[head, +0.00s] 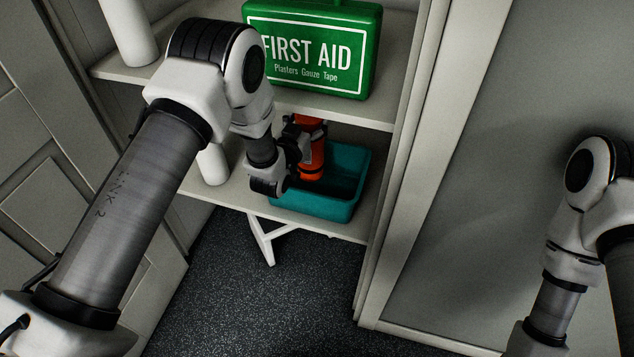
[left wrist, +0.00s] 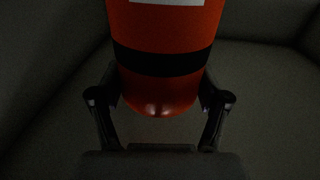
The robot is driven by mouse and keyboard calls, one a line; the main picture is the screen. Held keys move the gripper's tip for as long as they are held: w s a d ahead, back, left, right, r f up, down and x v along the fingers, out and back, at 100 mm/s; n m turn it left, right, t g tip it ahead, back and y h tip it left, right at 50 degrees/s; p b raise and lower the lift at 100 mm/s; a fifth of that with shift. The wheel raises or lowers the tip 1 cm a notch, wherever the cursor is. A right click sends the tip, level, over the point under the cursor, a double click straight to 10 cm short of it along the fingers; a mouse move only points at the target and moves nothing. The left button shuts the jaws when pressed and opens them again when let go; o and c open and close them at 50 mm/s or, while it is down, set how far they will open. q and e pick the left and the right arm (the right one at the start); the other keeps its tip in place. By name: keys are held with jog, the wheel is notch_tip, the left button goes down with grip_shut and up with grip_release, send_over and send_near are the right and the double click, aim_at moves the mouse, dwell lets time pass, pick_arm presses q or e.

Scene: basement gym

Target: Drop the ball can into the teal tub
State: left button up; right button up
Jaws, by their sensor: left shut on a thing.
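The ball can (head: 314,158) is orange-red; in the left wrist view the can (left wrist: 165,32) shows a black band and a pale label. My left gripper (head: 301,154) is shut on it, with a finger on each side in the left wrist view (left wrist: 160,98). The teal tub (head: 312,206) sits on the lower shelf. The can stands roughly upright within the tub's outline, its lower end below the level of the back rim. Whether it touches the tub's floor cannot be told. My right arm is at the right edge, its gripper out of frame.
The upper shelf (head: 330,113) lies close above the tub and carries a green first aid case (head: 318,45). White cylinders stand on the upper shelf (head: 128,30) and lower shelf (head: 213,165). A side panel (head: 392,160) bounds the shelves on the right.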

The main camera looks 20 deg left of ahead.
pick_arm(q)
jog(key=o, duration=1.7)
jog(key=s+a, duration=0.1)
jog(key=s, duration=1.1)
jog(key=shift+a, duration=0.15)
